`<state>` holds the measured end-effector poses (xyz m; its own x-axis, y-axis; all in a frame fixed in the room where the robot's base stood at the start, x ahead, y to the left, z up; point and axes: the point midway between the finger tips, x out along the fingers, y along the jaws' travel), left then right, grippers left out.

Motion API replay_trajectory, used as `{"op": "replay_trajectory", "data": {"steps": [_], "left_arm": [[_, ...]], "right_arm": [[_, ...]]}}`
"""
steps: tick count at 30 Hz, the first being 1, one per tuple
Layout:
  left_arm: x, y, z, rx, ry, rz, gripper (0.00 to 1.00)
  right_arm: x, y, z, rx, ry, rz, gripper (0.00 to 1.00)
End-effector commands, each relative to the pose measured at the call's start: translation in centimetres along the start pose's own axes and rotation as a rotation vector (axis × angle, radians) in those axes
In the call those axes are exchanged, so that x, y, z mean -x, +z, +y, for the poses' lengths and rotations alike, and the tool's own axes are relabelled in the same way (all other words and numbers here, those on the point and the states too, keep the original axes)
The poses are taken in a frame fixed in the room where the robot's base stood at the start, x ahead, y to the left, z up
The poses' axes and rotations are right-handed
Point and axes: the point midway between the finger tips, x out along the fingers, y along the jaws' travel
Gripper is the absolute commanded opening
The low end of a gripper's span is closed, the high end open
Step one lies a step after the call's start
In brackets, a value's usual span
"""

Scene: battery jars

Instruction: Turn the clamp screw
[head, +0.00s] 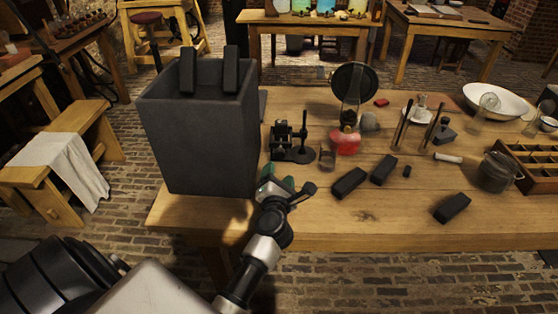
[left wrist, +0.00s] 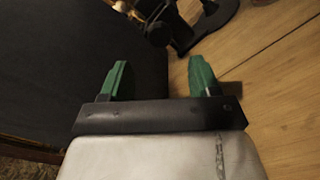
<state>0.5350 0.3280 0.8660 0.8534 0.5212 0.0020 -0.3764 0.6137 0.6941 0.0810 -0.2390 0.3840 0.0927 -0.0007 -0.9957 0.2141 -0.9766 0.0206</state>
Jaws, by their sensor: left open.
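A small black clamp device (head: 289,142) stands on the table, just right of the big dark jar. Its upright rod rises at its right side, and I cannot make out for sure which part is the screw. Part of the device shows at the top edge of the left wrist view (left wrist: 160,24), beyond the fingertips. My left gripper (head: 276,184) is near the table's front edge, in front of the device and apart from it. Its green fingers are spread and empty in the left wrist view (left wrist: 159,66). My right gripper is not in view.
The tall dark grey jar (head: 198,130), with two black blocks at its rim, stands close on the left. Right of the device are a flask with red liquid (head: 346,143), several black blocks (head: 350,183) and glassware. Bare wood (head: 330,215) lies at the table front.

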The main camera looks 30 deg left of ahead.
Motion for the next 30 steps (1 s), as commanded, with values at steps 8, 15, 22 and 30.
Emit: {"op": "replay_trajectory", "data": {"steps": [8, 15, 22, 30], "left_arm": [[-5.5, 0.0, 0.0, -0.004, 0.001, 0.0, 0.62], [-8.3, -0.1, 0.0, -0.004, 0.0, 0.002, 0.62], [-8.9, -0.1, 0.0, -0.003, -0.001, 0.003, 0.62], [-8.8, -0.1, 0.0, -0.004, 0.0, 0.002, 0.42]], "right_arm": [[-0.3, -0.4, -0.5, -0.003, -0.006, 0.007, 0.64], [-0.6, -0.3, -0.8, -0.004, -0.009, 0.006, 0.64], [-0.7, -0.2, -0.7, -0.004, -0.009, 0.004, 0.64], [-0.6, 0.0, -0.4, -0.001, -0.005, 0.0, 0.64]]}}
